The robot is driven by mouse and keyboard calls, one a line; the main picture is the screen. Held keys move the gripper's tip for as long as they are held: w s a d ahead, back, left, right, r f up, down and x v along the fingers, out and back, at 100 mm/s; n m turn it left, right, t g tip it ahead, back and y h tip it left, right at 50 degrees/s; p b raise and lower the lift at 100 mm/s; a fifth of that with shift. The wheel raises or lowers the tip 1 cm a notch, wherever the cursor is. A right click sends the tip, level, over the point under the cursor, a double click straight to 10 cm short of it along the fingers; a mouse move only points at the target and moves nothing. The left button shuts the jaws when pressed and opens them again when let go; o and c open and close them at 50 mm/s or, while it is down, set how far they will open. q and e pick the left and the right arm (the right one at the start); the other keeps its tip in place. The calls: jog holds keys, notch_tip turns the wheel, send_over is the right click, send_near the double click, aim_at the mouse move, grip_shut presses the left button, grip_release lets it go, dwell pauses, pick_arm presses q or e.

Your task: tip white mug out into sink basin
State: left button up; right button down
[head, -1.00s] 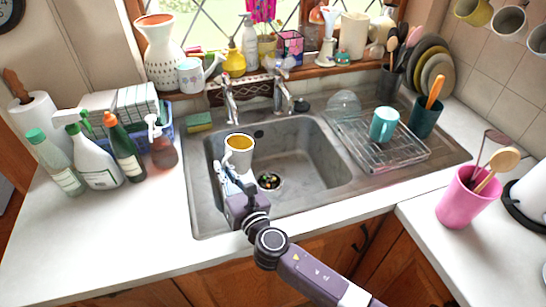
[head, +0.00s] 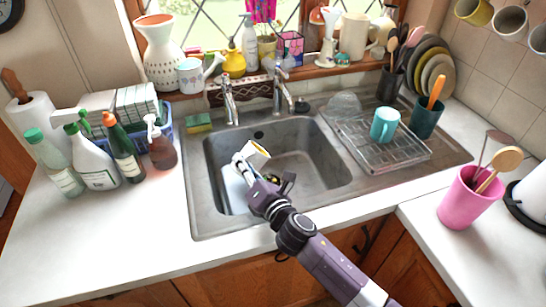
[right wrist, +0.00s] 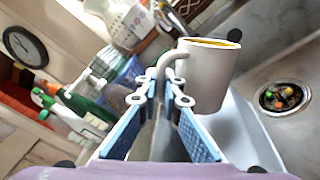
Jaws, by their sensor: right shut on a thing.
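The white mug (head: 252,157) is tilted over the left part of the sink basin (head: 325,168) in the head view. My right gripper (head: 242,163) is shut on its handle. In the right wrist view the mug (right wrist: 207,80) hangs beside the fingertips (right wrist: 160,90), with its handle between them and yellow showing inside the rim. I cannot tell whether anything is pouring out. The drain (right wrist: 283,97) holds several coloured bits; my gripper partly hides it in the head view. My left gripper is not in view.
The tap (head: 230,100) stands behind the basin, close to the mug. A wire rack (head: 385,145) with a teal mug (head: 385,124) is on the right. Several bottles (head: 123,150) stand left of the sink. A pale shape (head: 233,192) lies in the basin's left side.

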aim_at(248, 154)
jog(key=shift+w+d+r+m, duration=0.2)
jog(key=shift+d+m, duration=0.05)
jog(key=shift+m, duration=0.35)
jog(key=shift+w+d+r+p, duration=0.1)
jog(key=shift+r+p, duration=0.25)
jog(key=shift+p, duration=0.15)
jog(key=shift+w+d+r+m+p, duration=0.15)
jog(key=shift+d+r+m+p, duration=0.2)
jog(key=shift+m, duration=0.45)
jog(key=shift+w+d+r+m+p, duration=0.15)
jog(key=shift+r+m+p, duration=0.15)
jog(key=shift+m, duration=0.1)
jog(key=shift+w+d+r+m+p, duration=0.15)
jog(key=shift+d+r+m+p, duration=0.05)
jog(key=shift+r+m+p, duration=0.1)
jog(key=shift+w+d+r+m+y, duration=0.15)
jog(key=shift+w+d+m+y, duration=0.15)
jog(key=shift+d, duration=0.1)
jog(key=shift+w+d+r+m+p, duration=0.35)
jog(key=shift+d+m+p, duration=0.2)
jog(key=shift+d, duration=0.1)
jog(key=shift+w+d+r+m+p, duration=0.4)
jog(key=shift+d+m+p, duration=0.15)
jog(key=shift+m+p, duration=0.15)
jog(key=shift+w+d+r+m+p, duration=0.3)
jog(key=shift+d+m, duration=0.25)
jog(key=shift+m, duration=0.2)
